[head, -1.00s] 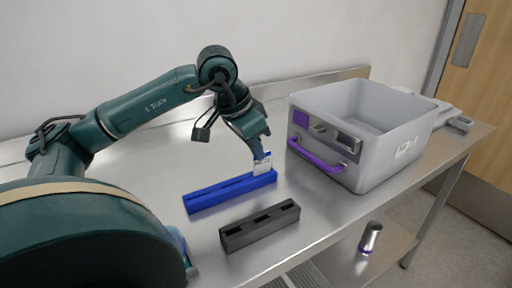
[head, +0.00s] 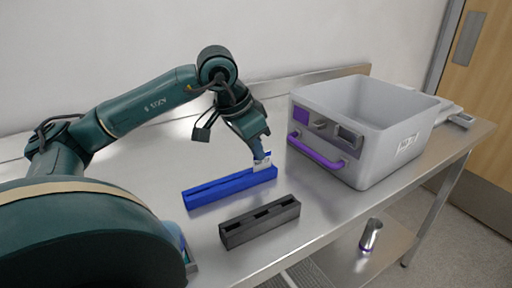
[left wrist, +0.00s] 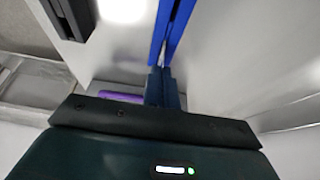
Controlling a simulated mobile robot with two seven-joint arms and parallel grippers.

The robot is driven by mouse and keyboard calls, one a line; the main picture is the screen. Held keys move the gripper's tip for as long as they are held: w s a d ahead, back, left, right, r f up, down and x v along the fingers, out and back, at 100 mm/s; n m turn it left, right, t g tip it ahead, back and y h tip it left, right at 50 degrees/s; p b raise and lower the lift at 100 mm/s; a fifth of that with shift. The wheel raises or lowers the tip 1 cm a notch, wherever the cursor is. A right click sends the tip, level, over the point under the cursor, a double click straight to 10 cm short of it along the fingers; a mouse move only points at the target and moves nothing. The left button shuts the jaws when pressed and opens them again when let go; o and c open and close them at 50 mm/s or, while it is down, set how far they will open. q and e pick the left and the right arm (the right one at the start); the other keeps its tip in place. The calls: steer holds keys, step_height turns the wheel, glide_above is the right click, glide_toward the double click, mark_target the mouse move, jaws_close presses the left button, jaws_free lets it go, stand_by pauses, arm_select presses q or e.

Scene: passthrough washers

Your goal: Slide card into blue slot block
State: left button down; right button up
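The blue slot block (head: 228,188) lies on the metal table, with a long groove along its top. My left gripper (head: 260,154) is over the right end of the block, pointing down. It is shut on a small white card (head: 262,163), whose lower edge meets the block's top at that end. I cannot tell how deep the card sits in the groove. My right gripper is not in view.
A grey bin (head: 395,150) with a purple handle (head: 314,153) stands to the right. A silver cylinder (head: 371,234) is on the lower shelf. The table behind the blue block is clear.

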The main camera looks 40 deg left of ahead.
arm_select(q)
steer(key=c, duration=2.1)
jaws_free()
steer(key=shift+c, duration=0.2)
steer(key=o, duration=0.5)
steer(key=shift+o, duration=0.5)
steer(key=o, duration=0.4)
